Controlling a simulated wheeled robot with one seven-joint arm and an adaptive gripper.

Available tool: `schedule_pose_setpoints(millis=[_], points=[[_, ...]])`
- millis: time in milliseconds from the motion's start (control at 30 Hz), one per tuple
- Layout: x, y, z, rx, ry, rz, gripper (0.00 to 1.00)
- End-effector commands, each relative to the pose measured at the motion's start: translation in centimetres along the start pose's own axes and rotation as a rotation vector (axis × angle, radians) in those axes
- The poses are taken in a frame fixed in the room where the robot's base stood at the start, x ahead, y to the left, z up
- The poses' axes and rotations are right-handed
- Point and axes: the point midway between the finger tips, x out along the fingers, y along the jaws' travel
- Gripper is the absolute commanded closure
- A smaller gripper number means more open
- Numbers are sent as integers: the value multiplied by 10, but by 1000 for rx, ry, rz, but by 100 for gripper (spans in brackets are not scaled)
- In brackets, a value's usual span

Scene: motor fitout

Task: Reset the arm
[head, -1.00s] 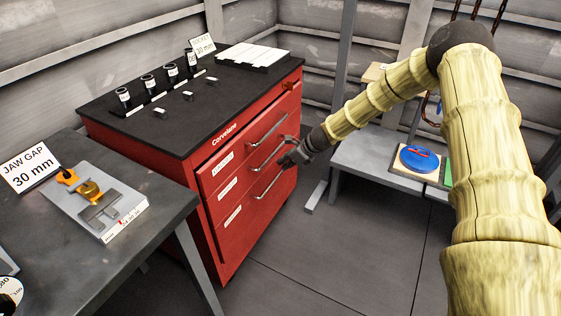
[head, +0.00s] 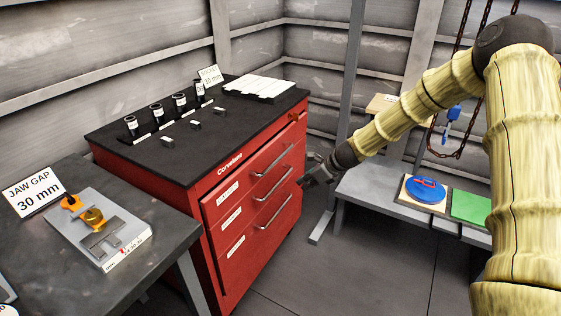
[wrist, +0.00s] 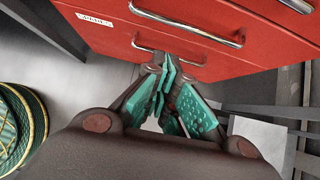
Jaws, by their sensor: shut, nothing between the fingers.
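My gripper (head: 314,172) hangs in the air just right of the red drawer cabinet's front in the head view. In the wrist view my gripper (wrist: 173,105) shows green finger pads close together, with nothing held between them. The red cabinet (head: 217,252) has several drawers with metal handles, and all of them look closed. A drawer handle (wrist: 170,48) shows beyond the fingertips in the wrist view; I cannot tell the exact gap, but the fingers do not grip it.
Sockets (head: 157,112) and a white tray (head: 258,87) are on the cabinet top. A grey bench (head: 172,222) at left bears a jaw-gap fixture (head: 100,225). A low bench (head: 375,200) at right bears a blue round part (head: 426,190) and a green mat (head: 470,207). Open floor (head: 340,265) lies between.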

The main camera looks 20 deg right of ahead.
Motion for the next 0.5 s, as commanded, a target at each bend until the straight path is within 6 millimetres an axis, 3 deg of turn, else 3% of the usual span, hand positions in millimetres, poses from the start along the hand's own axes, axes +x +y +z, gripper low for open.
schedule_pose_setpoints(millis=[167,267,500], points=[[5,8,-8,-27,20,4,100],[19,28,-29,-107,76,15,100],[58,114,-122,-504,294,92,100]])
